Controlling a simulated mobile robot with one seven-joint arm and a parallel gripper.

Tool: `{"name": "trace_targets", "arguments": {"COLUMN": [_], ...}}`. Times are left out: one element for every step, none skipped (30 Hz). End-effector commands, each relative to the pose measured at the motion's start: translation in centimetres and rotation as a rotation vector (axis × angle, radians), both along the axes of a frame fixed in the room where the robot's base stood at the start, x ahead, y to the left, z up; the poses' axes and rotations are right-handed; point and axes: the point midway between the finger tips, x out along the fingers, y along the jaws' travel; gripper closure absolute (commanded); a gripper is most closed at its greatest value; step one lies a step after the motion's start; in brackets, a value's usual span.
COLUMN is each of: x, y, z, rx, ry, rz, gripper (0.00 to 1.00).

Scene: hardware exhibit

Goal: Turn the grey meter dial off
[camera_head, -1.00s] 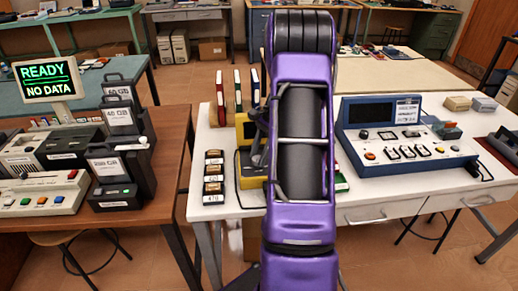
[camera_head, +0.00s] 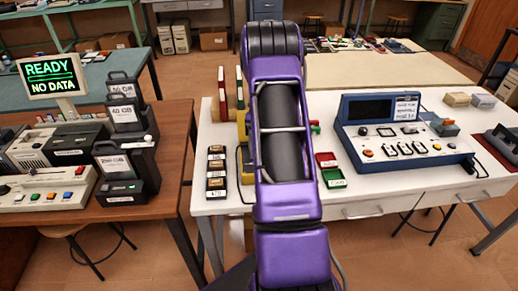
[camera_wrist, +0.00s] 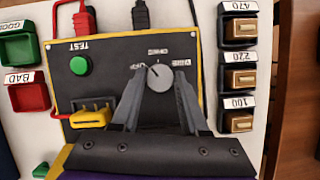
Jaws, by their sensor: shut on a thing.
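The grey meter dial (camera_wrist: 160,76) is a small round knob on the dark face of a yellow-edged meter (camera_wrist: 112,62) in the wrist view. Printed labels ring it on the left, top and right, upside down; the left one seems to read OFF. My gripper (camera_wrist: 160,84) has one finger on each side of the dial and is shut on it. The dial's exact pointer setting is too small to tell. In the head view my purple arm hides the gripper, the dial and most of the meter (camera_head: 246,166).
A green TEST button (camera_wrist: 80,65) and a yellow plug (camera_wrist: 91,117) sit on the meter. Red and black leads leave its far edge. Labelled component blocks (camera_wrist: 238,78) stand on the right, and green and red bins (camera_wrist: 27,92) on the left. A blue console (camera_head: 400,140) stands farther right.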

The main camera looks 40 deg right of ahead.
Motion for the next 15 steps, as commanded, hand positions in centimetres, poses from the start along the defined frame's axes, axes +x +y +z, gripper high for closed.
{"name": "trace_targets", "arguments": {"x": [0.09, 0.1, 0.11, 0.12, 0.12, 0.12, 0.13, 0.13, 0.14, 0.14, 0.14, 0.14, 0.15, 0.15, 0.14], "y": [-0.06, -0.04, -0.02, -0.01, 0.0, 0.0, 0.01, 0.01, 0.01, 0.02, 0.02, 0.02, 0.02, 0.02, 0.02], "z": [0.12, 0.11, 0.1, 0.1, 0.09, 0.09, 0.08, 0.08, 0.07, 0.07, 0.06, 0.06, 0.06, 0.06, 0.05], "rx": [-0.003, -0.003, -0.002, -0.003, -0.002, -0.002, -0.004, -0.003, -0.003, -0.003, -0.003, -0.003, -0.003, -0.003, -0.002], "ry": [-0.001, -0.002, -0.002, -0.002, -0.002, -0.002, -0.002, -0.003, -0.003, -0.002, -0.002, -0.003, -0.003, -0.003, -0.003], "rz": [0.03, 0.047, 0.066, 0.082, 0.095, 0.111, 0.122, 0.131, 0.142, 0.149, 0.154, 0.161, 0.166, 0.169, 0.173], "gripper": [1.0, 1.0, 1.0, 1.0, 1.0, 1.0, 1.0, 1.0, 1.0, 1.0, 1.0, 1.0, 1.0, 1.0, 1.0]}}
